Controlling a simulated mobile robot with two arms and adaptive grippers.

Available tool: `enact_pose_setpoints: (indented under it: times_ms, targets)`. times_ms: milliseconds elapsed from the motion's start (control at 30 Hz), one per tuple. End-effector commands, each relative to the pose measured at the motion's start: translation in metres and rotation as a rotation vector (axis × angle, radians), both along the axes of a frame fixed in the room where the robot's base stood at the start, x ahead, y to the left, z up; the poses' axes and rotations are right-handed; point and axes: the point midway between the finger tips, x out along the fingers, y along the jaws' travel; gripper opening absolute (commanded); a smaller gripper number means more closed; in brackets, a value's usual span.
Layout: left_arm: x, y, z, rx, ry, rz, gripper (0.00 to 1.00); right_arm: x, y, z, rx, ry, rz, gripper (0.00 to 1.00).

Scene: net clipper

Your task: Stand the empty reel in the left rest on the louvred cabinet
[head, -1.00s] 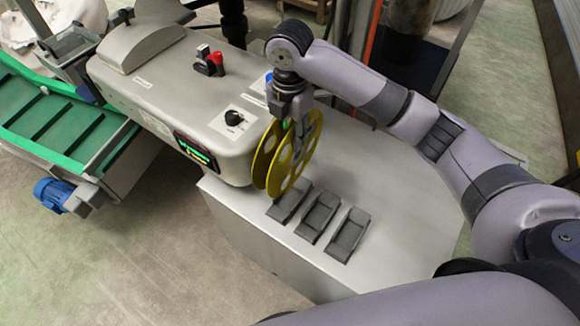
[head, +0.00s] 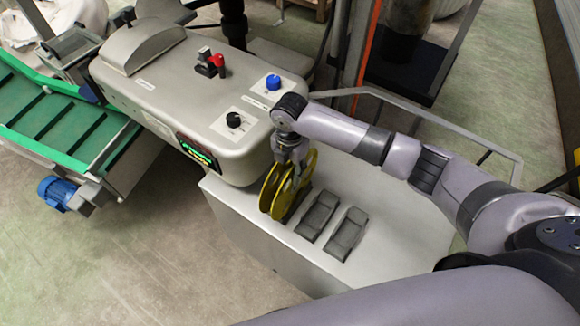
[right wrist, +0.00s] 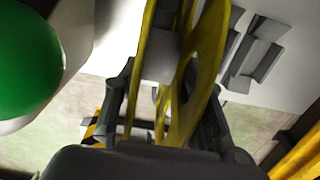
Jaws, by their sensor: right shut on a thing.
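The empty yellow reel (head: 272,190) is upright, its two flanges side by side, over the left rest (head: 296,210) on the metal cabinet (head: 400,225). The reel hides most of that rest, so I cannot tell whether it touches the bottom of it. The middle rest (head: 318,216) and right rest (head: 346,233) are dark, shallow and empty. My right gripper (head: 291,160) is shut on the reel from above. In the right wrist view, the yellow flanges (right wrist: 208,60) stand between its fingers (right wrist: 168,90). My left gripper is out of view.
A rounded grey machine housing (head: 150,90) with a red switch (head: 216,61), a blue knob (head: 273,82) and a black dial (head: 234,120) stands close left of the reel. A green conveyor (head: 60,120) is at the far left. The cabinet top right of the rests is clear.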

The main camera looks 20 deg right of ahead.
Motion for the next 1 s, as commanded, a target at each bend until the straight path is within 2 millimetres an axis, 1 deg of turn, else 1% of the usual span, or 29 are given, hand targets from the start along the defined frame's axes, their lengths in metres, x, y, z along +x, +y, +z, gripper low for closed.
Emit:
enact_pose_setpoints:
  times_ms: [200,233,500,533,833,933,1000]
  targets:
    - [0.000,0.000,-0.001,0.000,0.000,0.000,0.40,0.001,0.001,-0.001,0.001,-0.002,0.001,0.00]
    - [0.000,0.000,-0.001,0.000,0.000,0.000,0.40,0.000,0.000,-0.002,0.000,0.000,0.001,0.38]
    - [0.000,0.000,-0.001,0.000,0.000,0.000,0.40,0.000,0.000,-0.001,0.000,0.000,0.001,0.56]
    - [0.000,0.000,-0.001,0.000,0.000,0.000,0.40,0.000,0.000,-0.001,0.000,0.000,0.001,0.57]
    - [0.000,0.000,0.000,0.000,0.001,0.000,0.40,0.000,0.000,0.000,0.000,0.000,0.001,0.57]
    - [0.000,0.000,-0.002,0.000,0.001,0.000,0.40,0.001,0.001,0.007,0.001,-0.002,0.001,0.57]
    - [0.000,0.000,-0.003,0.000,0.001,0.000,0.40,0.001,0.001,0.016,0.002,-0.004,0.002,0.57]
